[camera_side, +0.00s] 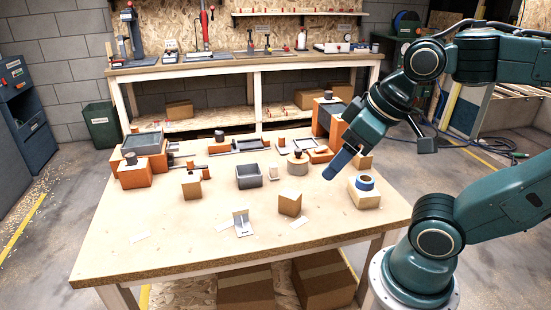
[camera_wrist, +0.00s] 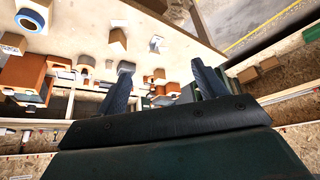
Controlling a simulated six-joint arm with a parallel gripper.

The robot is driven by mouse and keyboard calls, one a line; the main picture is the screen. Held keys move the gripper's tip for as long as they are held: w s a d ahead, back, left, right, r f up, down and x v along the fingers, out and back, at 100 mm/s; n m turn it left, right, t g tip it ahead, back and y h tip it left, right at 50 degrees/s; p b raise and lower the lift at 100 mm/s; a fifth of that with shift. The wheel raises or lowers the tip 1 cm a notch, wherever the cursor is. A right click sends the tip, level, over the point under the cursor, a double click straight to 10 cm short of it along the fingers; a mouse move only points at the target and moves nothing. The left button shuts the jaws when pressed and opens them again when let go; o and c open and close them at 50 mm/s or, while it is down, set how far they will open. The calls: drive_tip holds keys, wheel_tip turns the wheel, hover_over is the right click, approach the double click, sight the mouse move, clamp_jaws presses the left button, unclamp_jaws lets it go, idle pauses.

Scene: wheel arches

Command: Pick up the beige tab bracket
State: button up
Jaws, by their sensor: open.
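A pale, beige-white bracket with an upright tab (camera_side: 242,223) stands on the bare front middle of the table, left of a cardboard-coloured block (camera_side: 290,204). In the wrist view the bracket (camera_wrist: 155,44) shows beyond my fingers, near the top middle. My gripper (camera_side: 332,172) is high over the right part of the table, well right of the bracket and apart from it. In the wrist view its two blue fingers (camera_wrist: 163,80) are spread, with nothing held between them. A smaller beige upright piece (camera_side: 273,172) stands farther back; its shape is too small to tell.
A blue tape roll (camera_side: 365,182) sits on a box at the right. Orange fixtures (camera_side: 135,174) line the back. Pale flat cards (camera_side: 139,237) lie in front; the front edge is otherwise clear.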

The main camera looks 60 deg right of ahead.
drive_tip(key=shift+w, duration=0.15)
drive_tip(key=m+g, duration=0.6)
drive_tip(key=m, duration=0.2)
hover_over(240, 209)
wheel_tip(240, 209, down, 17)
drive_tip(key=shift+f, duration=4.25)
